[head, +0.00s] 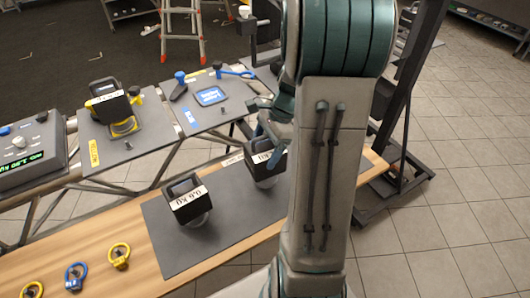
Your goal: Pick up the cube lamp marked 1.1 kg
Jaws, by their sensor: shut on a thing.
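Three black cube lamps with white weight labels are in the head view. One cube lamp (266,168) is at the right end of the dark mat, partly behind my arm. Its label is partly hidden and I cannot read it surely. My gripper (267,133) is at the top of this lamp and shut on it; the exact grip is partly hidden. I cannot tell whether the lamp is clear of the mat. A second cube lamp (187,202) stands to the left; its label seems to read 0.8 kg. A third lamp (108,102) is farther back, its label unreadable.
The dark mat (158,236) lies on a wooden board (42,272) with several ring bolts at its left end. Behind are grey panels on truss, a scale (28,150) with a green display, and a blue tool (233,70). A dark stand (405,188) is right of my arm.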

